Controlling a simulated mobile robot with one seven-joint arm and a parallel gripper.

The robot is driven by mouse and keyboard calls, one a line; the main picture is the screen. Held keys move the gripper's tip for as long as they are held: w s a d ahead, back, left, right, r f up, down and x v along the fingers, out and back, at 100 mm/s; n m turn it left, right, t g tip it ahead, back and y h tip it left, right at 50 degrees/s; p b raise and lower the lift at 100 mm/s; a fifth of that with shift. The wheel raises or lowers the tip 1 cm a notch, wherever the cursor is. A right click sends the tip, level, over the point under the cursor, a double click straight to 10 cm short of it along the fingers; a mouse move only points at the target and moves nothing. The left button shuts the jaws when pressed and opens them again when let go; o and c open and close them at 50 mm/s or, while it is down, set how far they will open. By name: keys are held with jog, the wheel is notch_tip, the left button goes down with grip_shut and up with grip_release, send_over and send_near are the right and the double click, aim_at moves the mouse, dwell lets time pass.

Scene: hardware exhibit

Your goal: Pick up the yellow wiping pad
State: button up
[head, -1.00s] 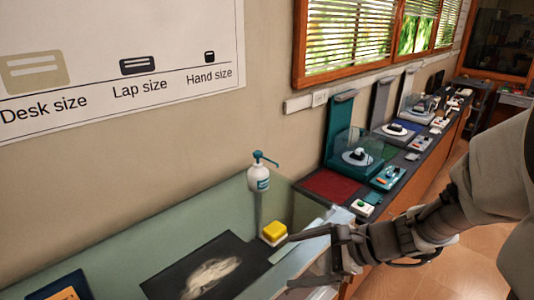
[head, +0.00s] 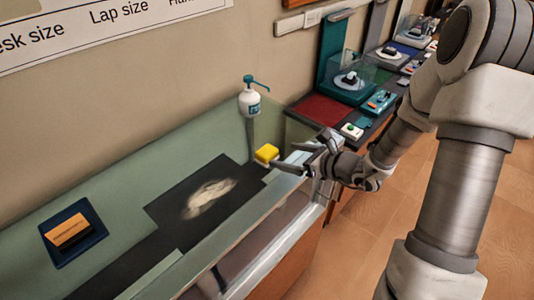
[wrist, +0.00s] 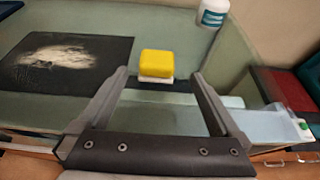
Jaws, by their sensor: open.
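The yellow wiping pad (head: 266,152) is a small block with a white base. It sits on the green counter beside the right edge of the dark mat. In the wrist view the pad (wrist: 157,64) lies ahead of my gripper (wrist: 162,78), roughly centred between the fingers and beyond their tips. My gripper (head: 290,157) is open and empty, just to the right of the pad in the head view. No contact with the pad can be made out.
A dark mat (head: 165,208) with a pale smear lies left of the pad. A pump bottle (head: 249,102) stands behind it near the wall. A blue tray (head: 90,245) with an orange block is at far left. A clear panel edge (head: 275,243) runs along the front.

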aim_at(266, 150)
jog(key=x, duration=0.2)
jog(key=shift+w+a+f, duration=0.1)
jog(key=shift+w+a, duration=0.15)
jog(key=shift+a, duration=0.05)
jog(key=shift+p+x, duration=0.9)
jog(key=shift+x, duration=1.75)
jog(key=shift+s+a, duration=0.15)
jog(key=c, duration=1.3)
jog(key=shift+r, duration=0.25)
